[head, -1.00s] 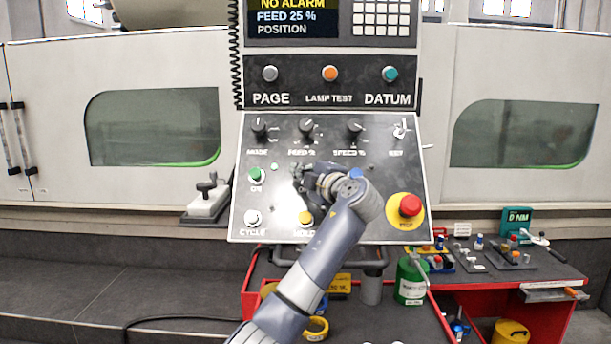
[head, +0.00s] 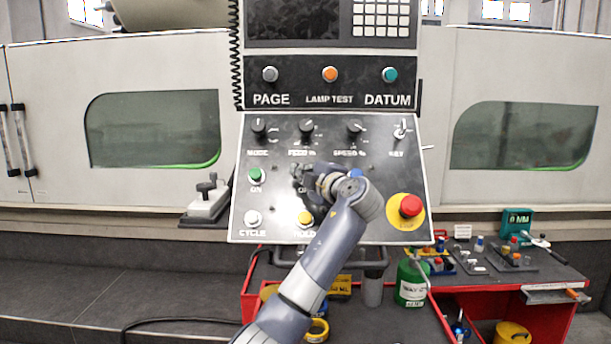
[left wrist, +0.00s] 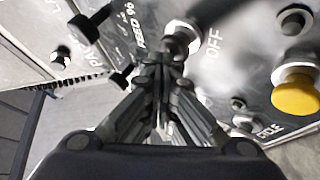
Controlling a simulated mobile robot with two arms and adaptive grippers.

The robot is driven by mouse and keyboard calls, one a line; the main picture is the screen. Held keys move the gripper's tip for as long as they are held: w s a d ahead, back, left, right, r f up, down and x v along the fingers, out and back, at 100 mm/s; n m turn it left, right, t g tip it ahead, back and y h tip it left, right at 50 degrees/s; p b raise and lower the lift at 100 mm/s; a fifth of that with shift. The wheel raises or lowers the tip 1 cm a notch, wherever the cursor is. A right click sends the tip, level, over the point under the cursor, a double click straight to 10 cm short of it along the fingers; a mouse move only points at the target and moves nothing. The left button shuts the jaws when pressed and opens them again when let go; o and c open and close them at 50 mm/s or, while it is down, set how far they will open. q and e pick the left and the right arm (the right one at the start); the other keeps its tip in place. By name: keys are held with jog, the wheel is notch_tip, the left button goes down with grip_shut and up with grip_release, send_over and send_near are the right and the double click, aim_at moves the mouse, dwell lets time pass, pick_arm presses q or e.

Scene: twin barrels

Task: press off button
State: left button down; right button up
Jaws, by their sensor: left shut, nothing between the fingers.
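The control panel (head: 270,225) slopes in the middle of the head view. My left gripper (head: 297,171) is shut and empty, its tips at the panel beside the green ON button (head: 255,174). In the head view the gripper hides the OFF button and part of its label. In the left wrist view the closed fingertips (left wrist: 160,62) are right by the OFF button (left wrist: 183,38), which shows partly as a pale ring beside the OFF label (left wrist: 213,55). I cannot tell whether they touch it. My right gripper is not in view.
A yellow HOLD button (head: 305,218), a white CYCLE button (head: 252,217) and a red stop button (head: 410,205) are nearby. Knobs and a key switch (head: 402,130) line the panel's top. The display (head: 290,22) above is dark. A red cart (head: 480,292) stands below right.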

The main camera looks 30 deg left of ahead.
pick_arm(q)
jog(key=shift+s+d+r, duration=0.35)
jog(key=shift+s+r, duration=0.05)
jog(key=shift+s, duration=0.05)
jog(key=shift+b, duration=0.3)
jog(key=s+d+r, duration=0.1)
jog(key=s+d+r+b, duration=0.1)
jog(key=s+r, duration=0.1)
jog(key=shift+s, duration=0.2)
dwell(0.8)
